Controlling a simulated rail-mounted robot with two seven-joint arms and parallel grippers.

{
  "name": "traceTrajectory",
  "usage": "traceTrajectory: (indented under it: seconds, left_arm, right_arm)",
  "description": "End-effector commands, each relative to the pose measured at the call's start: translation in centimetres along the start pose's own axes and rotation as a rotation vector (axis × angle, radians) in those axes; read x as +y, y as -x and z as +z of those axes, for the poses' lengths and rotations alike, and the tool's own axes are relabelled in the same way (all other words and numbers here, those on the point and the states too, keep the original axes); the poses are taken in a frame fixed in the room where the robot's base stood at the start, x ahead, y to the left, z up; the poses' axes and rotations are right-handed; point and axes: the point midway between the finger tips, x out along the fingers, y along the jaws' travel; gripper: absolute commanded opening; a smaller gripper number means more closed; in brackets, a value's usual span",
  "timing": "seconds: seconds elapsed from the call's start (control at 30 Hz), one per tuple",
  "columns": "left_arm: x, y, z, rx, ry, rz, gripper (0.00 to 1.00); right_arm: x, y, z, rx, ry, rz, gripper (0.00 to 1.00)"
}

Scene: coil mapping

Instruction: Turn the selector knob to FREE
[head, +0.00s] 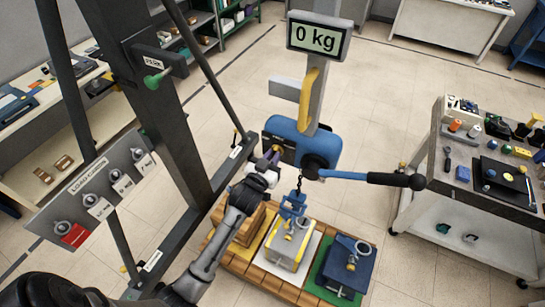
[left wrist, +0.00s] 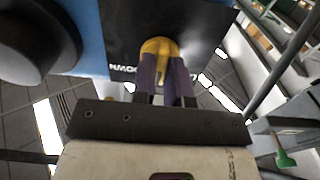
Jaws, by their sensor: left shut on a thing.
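The selector knob (left wrist: 158,47) is yellow and sits on a dark label plate (left wrist: 118,50) on the side of the blue hoist body (head: 291,143). In the head view only a little of the knob (head: 277,149) shows. My left gripper (head: 271,157) reaches it from below left. In the left wrist view, the purple fingers of my left gripper (left wrist: 166,75) are shut on the knob. The plate's lettering is upside down and partly hidden by the fingers; I cannot read the knob's setting. My right gripper is not in view.
A black-tipped blue lever (head: 372,177) sticks out right from the hoist. A chain and blue hook (head: 292,205) hang over loads on a wooden pallet (head: 275,284). A display (head: 318,39) reads 0 kg. A dark post (head: 150,90) stands left; a tool cart (head: 480,215) stands right.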

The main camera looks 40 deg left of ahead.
Motion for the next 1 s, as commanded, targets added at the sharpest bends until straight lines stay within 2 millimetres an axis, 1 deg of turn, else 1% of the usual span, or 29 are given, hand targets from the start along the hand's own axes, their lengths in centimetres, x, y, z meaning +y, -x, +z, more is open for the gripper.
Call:
traceTrajectory:
  seconds: [0.03,0.07,0.3,0.33,0.57,0.67,0.77,1.0]
  left_arm:
    - [0.0,0.0,0.1,-0.002,0.0,0.0,0.0]
    - [0.0,0.0,0.1,-0.002,0.0,0.0,0.15]
    - [0.0,0.0,0.1,-0.001,0.001,0.0,0.38]
    - [0.0,0.0,0.1,-0.001,0.001,0.0,0.39]
    - [0.0,0.1,0.0,-0.001,0.001,0.0,0.39]
    - [0.0,0.6,0.1,0.0,0.002,0.0,0.39]
    - [0.0,1.9,0.2,-0.001,0.002,0.0,0.39]
    - [0.0,6.6,0.3,-0.002,0.002,0.0,0.39]
  right_arm:
    - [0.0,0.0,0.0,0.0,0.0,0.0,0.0]
    - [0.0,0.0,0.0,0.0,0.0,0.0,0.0]
    - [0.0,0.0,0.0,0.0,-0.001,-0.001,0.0]
    - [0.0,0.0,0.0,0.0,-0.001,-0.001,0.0]
    - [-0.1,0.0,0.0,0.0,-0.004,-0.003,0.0]
    - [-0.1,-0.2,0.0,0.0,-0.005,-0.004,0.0]
    - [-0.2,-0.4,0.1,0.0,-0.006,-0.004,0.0]
    - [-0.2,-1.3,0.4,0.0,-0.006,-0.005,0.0]
